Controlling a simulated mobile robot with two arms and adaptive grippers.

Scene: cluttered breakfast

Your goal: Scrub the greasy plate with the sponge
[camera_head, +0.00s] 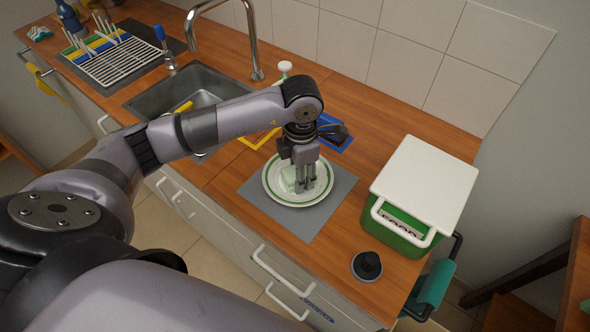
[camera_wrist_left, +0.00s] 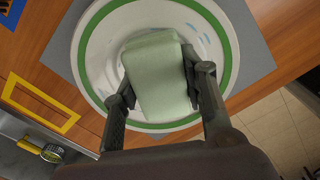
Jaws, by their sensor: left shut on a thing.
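A white plate with a green ring (camera_head: 272,186) lies on a grey mat (camera_head: 335,201) on the wooden counter. A pale green sponge (camera_head: 288,178) is at the middle of the plate. My left gripper (camera_head: 305,186) points down over the plate and is shut on the sponge. In the left wrist view the sponge (camera_wrist_left: 158,75) sits between the two fingers, over the plate (camera_wrist_left: 97,60); some bluish marks show on the plate's right side. I cannot tell how firmly the sponge touches the plate. My right gripper is not in view.
A green box with a white lid (camera_head: 425,183) and a dark round object (camera_head: 367,265) stand right of the mat. The sink (camera_head: 190,90) with its tap (camera_head: 250,40) is to the left. A dish rack (camera_head: 115,62) stands at the far left. Yellow and blue frames (camera_head: 258,137) lie behind the plate.

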